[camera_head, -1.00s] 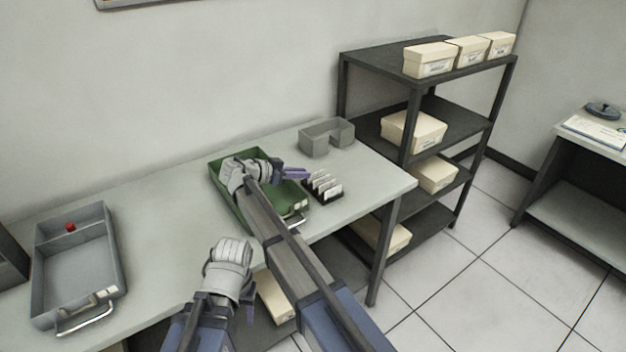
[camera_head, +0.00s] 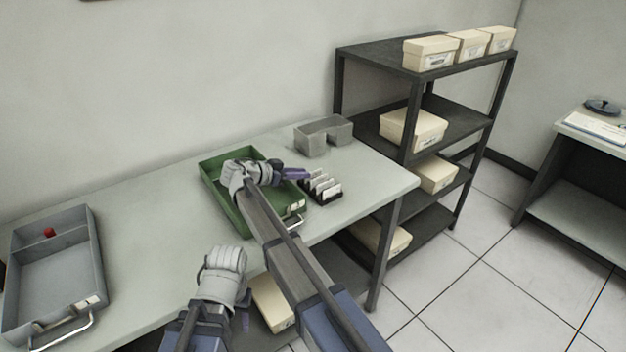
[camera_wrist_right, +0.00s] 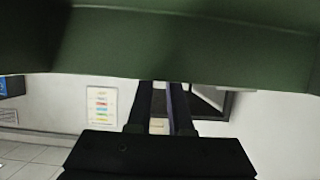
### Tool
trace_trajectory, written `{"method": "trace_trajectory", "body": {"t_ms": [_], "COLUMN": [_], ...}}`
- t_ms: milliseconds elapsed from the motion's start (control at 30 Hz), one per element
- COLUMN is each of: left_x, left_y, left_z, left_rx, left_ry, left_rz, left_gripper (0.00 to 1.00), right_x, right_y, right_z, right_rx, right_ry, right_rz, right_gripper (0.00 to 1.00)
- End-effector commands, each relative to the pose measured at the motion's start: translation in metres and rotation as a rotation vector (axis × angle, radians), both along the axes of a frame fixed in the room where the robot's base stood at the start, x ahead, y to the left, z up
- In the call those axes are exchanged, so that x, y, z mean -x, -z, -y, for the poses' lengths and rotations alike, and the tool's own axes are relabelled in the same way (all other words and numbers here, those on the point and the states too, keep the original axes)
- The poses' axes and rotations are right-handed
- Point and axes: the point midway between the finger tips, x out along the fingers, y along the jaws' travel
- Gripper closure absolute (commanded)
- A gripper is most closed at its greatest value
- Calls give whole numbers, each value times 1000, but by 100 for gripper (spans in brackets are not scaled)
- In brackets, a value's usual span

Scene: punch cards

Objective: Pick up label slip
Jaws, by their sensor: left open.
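White label slips (camera_head: 326,188) stand in several slots of a small dark rack (camera_head: 311,198) on the table, to the right of the green tray (camera_head: 222,193). My right arm reaches over the green tray. The purple fingers of my right gripper (camera_head: 296,174) are just left of and behind the rack, above the tray's right side. In the right wrist view, both fingers (camera_wrist_right: 162,105) show with a narrow gap, and a dark green surface hides their tips. I cannot see any slip between them. My left gripper (camera_head: 246,318) hangs low in front of the table, open, its fingers mostly hidden.
A grey tray (camera_head: 98,262) with a small red object (camera_head: 49,232) stands at the left. A grey open holder (camera_head: 312,139) is at the table's back right. A dark shelf (camera_head: 383,45) with cream boxes (camera_head: 431,53) stands beyond. Between the trays the table is clear.

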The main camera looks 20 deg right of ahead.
Motion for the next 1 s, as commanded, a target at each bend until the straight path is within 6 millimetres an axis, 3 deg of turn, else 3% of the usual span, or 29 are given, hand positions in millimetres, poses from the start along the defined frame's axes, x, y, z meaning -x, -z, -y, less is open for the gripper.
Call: {"method": "trace_trajectory", "body": {"t_ms": [400,633,800,1000], "left_x": [0,0,0,0], "left_y": [19,18,18,18], "left_z": [0,0,0,0], "left_rx": [0,0,0,0], "left_ry": [0,0,0,0], "left_rz": [0,0,0,0], "left_gripper": [50,50,50,50], "right_x": [-13,-13,-13,-13], "right_y": [19,18,18,18], "right_z": [44,46,45,45], "right_rx": [0,0,0,0], "right_ry": [1,0,0,0], "right_rz": [1,0,0,0], "right_gripper": [81,81,100,100]}}
